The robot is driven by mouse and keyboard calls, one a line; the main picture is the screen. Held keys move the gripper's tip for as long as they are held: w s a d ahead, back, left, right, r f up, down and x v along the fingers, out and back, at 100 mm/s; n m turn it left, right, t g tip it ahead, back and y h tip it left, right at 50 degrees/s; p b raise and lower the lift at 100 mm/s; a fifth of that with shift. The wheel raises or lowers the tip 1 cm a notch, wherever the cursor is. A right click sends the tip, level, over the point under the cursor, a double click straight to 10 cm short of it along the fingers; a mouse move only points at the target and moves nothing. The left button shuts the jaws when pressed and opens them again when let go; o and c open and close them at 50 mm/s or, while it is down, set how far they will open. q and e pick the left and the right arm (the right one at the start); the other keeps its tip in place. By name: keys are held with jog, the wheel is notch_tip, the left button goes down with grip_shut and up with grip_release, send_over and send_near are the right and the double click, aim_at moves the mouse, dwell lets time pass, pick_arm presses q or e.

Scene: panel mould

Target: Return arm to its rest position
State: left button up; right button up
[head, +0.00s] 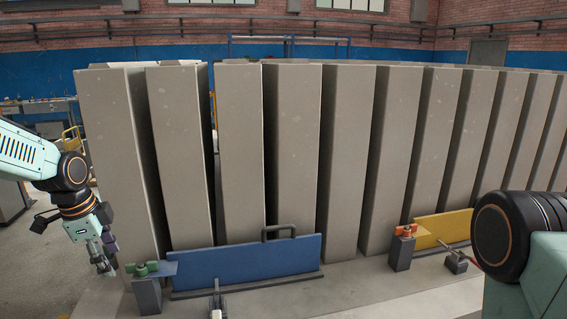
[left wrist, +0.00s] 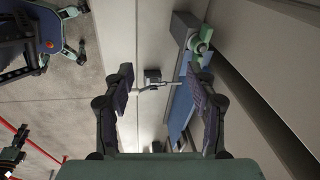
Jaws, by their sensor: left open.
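My left gripper (head: 103,258) hangs at the left side of the head view, pointing down, beside the near left end of the row of concrete panels. In the left wrist view its two fingers (left wrist: 160,100) are apart with nothing held between them. The green clamp knob (head: 142,268) on its grey block is just right of the gripper and apart from it; it also shows in the left wrist view (left wrist: 200,42). My right arm shows at the right edge of the head view, but its gripper is out of view.
A blue side form (head: 245,262) with a handle stands against the panels (head: 240,150). A yellow form (head: 442,230) and an orange knob (head: 405,231) are farther right. A small toggle clamp (head: 217,300) sits in front of the blue form.

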pick_arm(q)
jog(key=w+d+f+n+t+h+b, duration=0.1)
jog(key=w+d+f+n+t+b, duration=0.15)
jog(key=d+f+n, duration=0.55)
jog(key=s+d+f+n+b, duration=0.1)
jog(key=s+d+f, duration=0.1)
jog(key=f, duration=0.1)
jog(key=s+d+f+n+b, duration=0.1)
jog(key=s+d+f, duration=0.1)
jog(key=s+f, duration=0.1)
jog(key=s+d+f+n+b, duration=0.1)
jog(key=s+d+f, duration=0.1)
jog(key=f, duration=0.3)
jog(key=shift+s+d+t, duration=0.25)
jog(key=shift+s, duration=0.05)
jog(key=s+d+f+g+b, duration=0.1)
jog(key=s+f+b, duration=0.2)
jog(key=s+f, duration=0.4)
jog(key=s+d+f+n+g+y+b, duration=0.1)
jog(key=s+d+f+g+b, duration=0.1)
jog(key=s+f, duration=0.6)
jog(key=s+d+f+n+g+b, duration=0.1)
jog(key=s+f+b, duration=0.3)
jog(key=s, duration=1.2)
notch_tip(320, 180, down, 3)
jog(key=shift+d+f+g+b, duration=0.15)
jog(key=shift+d+g+b, duration=0.2)
jog(key=shift+g, duration=0.35)
